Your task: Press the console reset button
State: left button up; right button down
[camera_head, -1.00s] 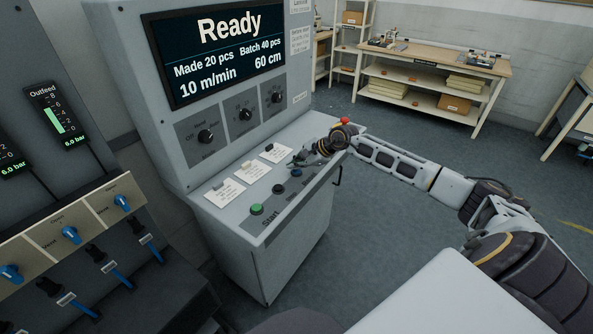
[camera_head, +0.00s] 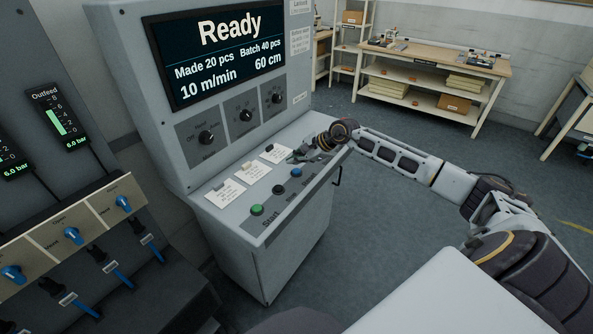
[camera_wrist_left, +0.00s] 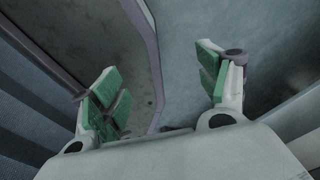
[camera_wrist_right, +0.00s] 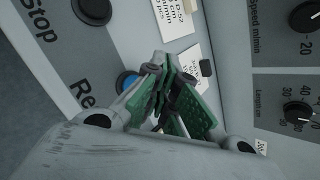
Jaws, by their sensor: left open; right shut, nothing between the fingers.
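The console (camera_head: 265,265) shows "Ready" on its screen (camera_head: 215,50). Its sloped desk holds a green start button (camera_head: 257,210), a dark stop button (camera_head: 279,189) and the blue reset button (camera_head: 296,173). My right gripper (camera_head: 294,158) is shut and empty, just behind the blue button in the head view. In the right wrist view the shut fingertips (camera_wrist_right: 162,64) overlap the edge of the blue reset button (camera_wrist_right: 127,80), beside the partly hidden "Re" label; contact cannot be told. My left gripper (camera_wrist_left: 160,88) is open and empty in the left wrist view.
White cards (camera_head: 225,192) lie on the desk behind the buttons, and selector knobs (camera_head: 206,136) sit on the panel above. A panel with blue valves (camera_head: 72,236) stands at the left. A workbench (camera_head: 435,67) stands at the back; the floor between is clear.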

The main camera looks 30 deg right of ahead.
aim_at(296, 172)
jog(key=shift+r, duration=0.6)
jog(key=shift+r+p, duration=0.45)
jog(key=shift+r, duration=0.65)
pick_arm(q)
jog(key=shift+r, duration=0.55)
jog(key=shift+d, duration=0.1)
